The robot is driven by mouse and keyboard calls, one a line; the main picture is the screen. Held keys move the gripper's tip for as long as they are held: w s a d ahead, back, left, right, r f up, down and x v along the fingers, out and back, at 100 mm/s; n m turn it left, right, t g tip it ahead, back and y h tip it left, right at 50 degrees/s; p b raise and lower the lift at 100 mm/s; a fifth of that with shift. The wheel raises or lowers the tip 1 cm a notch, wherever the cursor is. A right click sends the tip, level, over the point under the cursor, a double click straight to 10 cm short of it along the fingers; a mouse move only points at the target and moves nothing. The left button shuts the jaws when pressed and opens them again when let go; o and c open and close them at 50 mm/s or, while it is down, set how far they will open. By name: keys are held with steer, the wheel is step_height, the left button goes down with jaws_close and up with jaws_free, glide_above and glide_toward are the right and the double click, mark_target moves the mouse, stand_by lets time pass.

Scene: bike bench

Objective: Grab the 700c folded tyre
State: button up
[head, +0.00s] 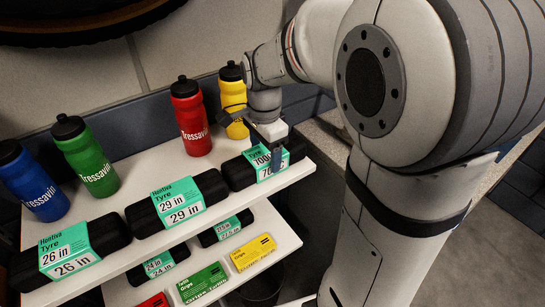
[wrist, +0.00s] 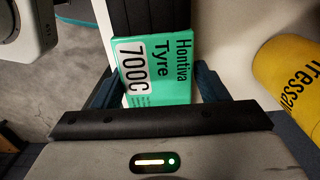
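The 700c folded tyre is a black roll (head: 239,173) with a green label, at the right end of the upper shelf in the head view. In the wrist view its label (wrist: 157,70) reads "Hontiva Tyre 700C". My gripper (head: 257,137) is over the tyre, with one finger in front of the label and the other towards the back. In the wrist view my gripper's fingers (wrist: 156,88) stand on either side of the label, spread apart. Whether they touch the tyre is not clear. The lower fingertips are partly hidden.
The 29 tyre (head: 178,203) and 26 tyre (head: 70,250) lie to the left. Yellow (head: 231,100), red (head: 190,115), green (head: 87,155) and blue (head: 32,181) bottles stand behind. Smaller tyres and boxes sit on the lower shelf (head: 284,240).

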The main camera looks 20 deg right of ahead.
steer(key=c, duration=0.9)
steer(key=shift+c, duration=0.5)
steer(key=shift+w+r, duration=0.1)
steer(key=shift+r, duration=0.1)
